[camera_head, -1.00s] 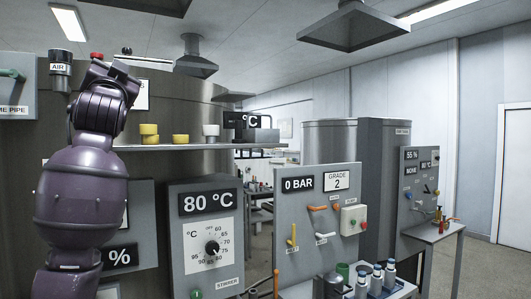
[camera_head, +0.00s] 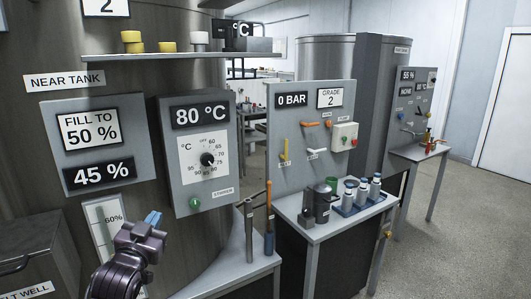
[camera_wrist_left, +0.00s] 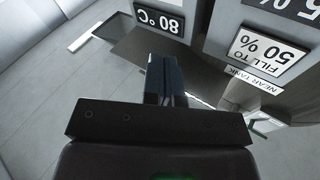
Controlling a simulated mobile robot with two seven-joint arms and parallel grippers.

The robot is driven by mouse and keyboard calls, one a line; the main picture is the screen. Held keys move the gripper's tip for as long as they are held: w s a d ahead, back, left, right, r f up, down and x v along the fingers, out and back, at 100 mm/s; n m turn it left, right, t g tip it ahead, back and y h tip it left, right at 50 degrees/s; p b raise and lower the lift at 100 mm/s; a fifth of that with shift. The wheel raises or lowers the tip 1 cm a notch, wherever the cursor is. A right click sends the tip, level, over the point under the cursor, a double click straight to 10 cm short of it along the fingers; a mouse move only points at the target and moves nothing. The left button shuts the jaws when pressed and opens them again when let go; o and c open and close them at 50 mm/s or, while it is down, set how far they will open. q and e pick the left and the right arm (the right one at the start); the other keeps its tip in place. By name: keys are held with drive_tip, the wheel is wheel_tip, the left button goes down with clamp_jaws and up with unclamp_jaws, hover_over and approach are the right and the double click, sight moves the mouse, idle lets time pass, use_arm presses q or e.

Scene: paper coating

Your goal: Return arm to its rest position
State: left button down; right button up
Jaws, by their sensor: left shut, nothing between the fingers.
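My left gripper (camera_head: 152,219) is at the lower left of the head view, with its dark purple wrist below it. Its blue fingers are shut and empty. In the left wrist view the closed fingers (camera_wrist_left: 166,82) point toward the tank front, which appears upside down. In the head view the gripper is in front of the near tank, below the 45 % display (camera_head: 99,173) and beside the level gauge (camera_head: 101,222). I cannot tell whether it touches anything. My right gripper does not show.
The stirrer panel (camera_head: 206,150) reads 80 °C. A side table (camera_head: 315,232) holds a dark jug (camera_head: 317,205) and a rack of several bottles (camera_head: 362,195). Tools (camera_head: 268,222) stand at the tank's right. A shelf (camera_head: 180,57) carries yellow and white cups. Floor (camera_head: 450,230) at the right is clear.

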use_arm(q)
drive_tip(key=s+a+f+n+g+y+b, duration=0.1)
drive_tip(key=s+f+n+g, duration=0.2)
drive_tip(key=s+f, duration=2.7)
wheel_tip(320, 180, down, 3)
drive_tip(key=g, duration=0.5)
drive_tip(key=shift+s+a+y, duration=0.15)
drive_tip(key=shift+a+y, duration=0.15)
drive_tip(key=shift+a, duration=0.1)
